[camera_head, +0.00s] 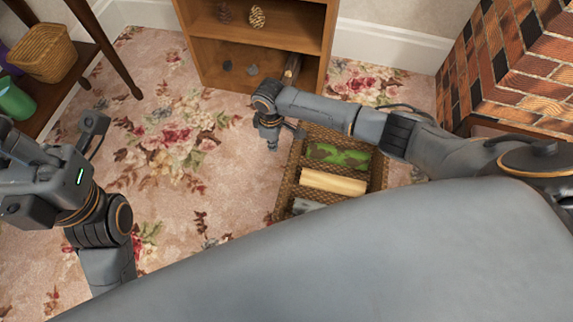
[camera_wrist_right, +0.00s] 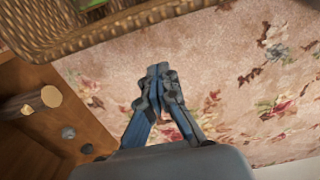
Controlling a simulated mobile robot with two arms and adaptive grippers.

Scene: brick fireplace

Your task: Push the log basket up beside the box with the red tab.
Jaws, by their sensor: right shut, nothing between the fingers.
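The log basket (camera_head: 284,190) is a brown woven rectangular tray on the carpet, partly hidden by my right arm and body. It holds a pale log (camera_head: 333,182), a green patterned piece (camera_head: 338,156) and a grey piece (camera_head: 306,205). My right gripper (camera_head: 272,143) is shut and empty, pointing down by the basket's far left corner. In the right wrist view the shut fingers (camera_wrist_right: 158,72) are over carpet, beside the basket's woven rim (camera_wrist_right: 130,25); contact is unclear. My left gripper (camera_head: 55,140) is open and empty at the left. I see no box with a red tab.
A wooden shelf unit (camera_head: 262,30) with pinecones, stones and a log stands beyond the basket. A brick fireplace (camera_head: 515,70) is at the right. A dark table (camera_head: 95,30) with a wicker basket (camera_head: 43,52) is at the left. Carpet left of the basket is clear.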

